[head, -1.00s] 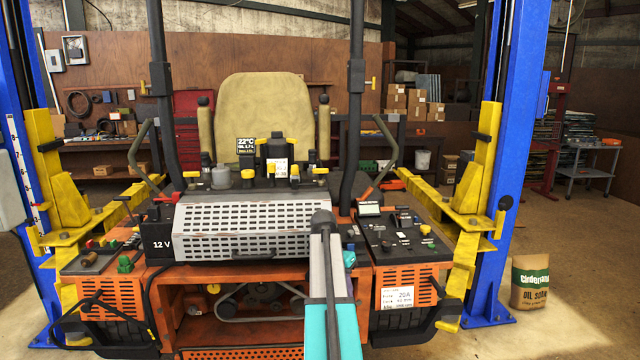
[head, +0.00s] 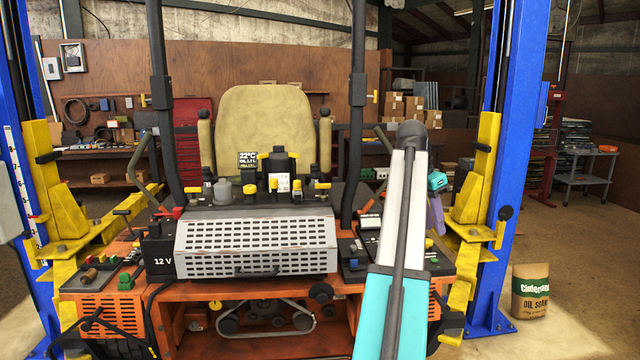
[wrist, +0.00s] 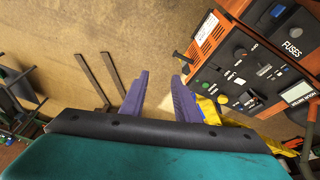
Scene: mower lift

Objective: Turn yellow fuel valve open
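A small yellow knob (head: 428,243) shows on the right-hand control panel in the head view, partly hidden by my arm. In the wrist view a round yellow knob (wrist: 223,99) sits near the panel's lower left edge; I cannot read its label or tell its setting. My gripper (wrist: 158,88) has two purple fingers, spread apart with nothing between them. They point at the floor beside the panel, left of the knob. In the head view one purple finger (head: 436,215) shows to the right of my arm, above the panel's right side.
The control panel (wrist: 235,75) carries several other knobs and switches and a fuse label. A yellow lift arm (head: 467,255) and blue post (head: 513,150) stand close on the right. A perforated grey cover (head: 255,240) lies left of my arm.

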